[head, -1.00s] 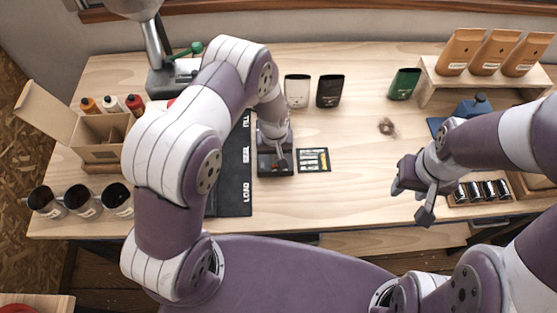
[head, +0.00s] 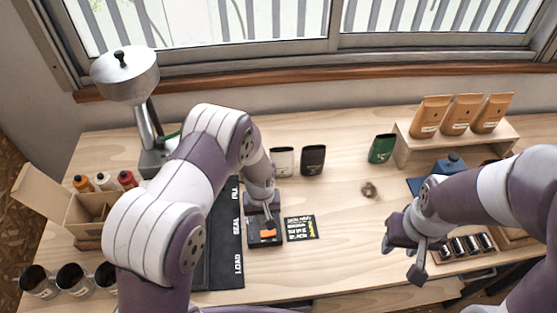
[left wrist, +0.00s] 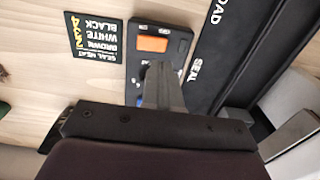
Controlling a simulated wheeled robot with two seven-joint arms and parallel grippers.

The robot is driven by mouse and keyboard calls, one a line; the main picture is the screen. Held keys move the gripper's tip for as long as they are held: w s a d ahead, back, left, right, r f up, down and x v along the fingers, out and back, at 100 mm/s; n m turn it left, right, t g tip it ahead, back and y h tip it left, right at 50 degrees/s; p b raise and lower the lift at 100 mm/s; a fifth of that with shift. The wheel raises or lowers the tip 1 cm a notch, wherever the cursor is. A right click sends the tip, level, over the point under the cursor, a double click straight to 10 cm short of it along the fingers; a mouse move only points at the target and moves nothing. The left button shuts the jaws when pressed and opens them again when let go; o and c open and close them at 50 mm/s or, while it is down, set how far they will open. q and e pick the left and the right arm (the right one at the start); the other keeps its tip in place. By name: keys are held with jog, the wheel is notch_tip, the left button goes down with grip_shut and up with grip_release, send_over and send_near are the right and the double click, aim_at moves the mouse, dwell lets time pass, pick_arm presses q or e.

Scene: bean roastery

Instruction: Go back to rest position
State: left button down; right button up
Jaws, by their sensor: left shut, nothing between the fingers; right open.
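My left gripper (head: 264,226) is low over the bench, at the black sealer box (head: 262,242) with an orange switch (head: 268,233). In the left wrist view my left gripper's fingers (left wrist: 162,82) are together and empty, next to the orange switch (left wrist: 152,44); I cannot tell if they touch the box. My right gripper (head: 404,258) is open and empty above the front right of the bench, left of a small rack of dark cylinders (head: 466,246).
White, black and green pouches (head: 382,148) stand behind. A carton (head: 80,218), metal cups (head: 72,280) and a hopper machine (head: 125,78) are left. The bench middle (head: 340,225) is clear.

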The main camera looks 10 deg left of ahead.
pick_arm(q)
jog(key=s+a+r+m+t+b, duration=0.1)
jog(key=s+a+r+m+b, duration=0.2)
jog(key=s+r+b, duration=0.7)
jog(key=s+a, duration=0.2)
jog(key=s, duration=0.1)
jog(key=shift+s+a+r+b, duration=0.2)
jog(key=shift+s+a+b, duration=0.15)
jog(key=shift+a, duration=0.05)
jog(key=shift+s, duration=0.2)
jog(key=shift+w, duration=0.1)
dwell(0.5)
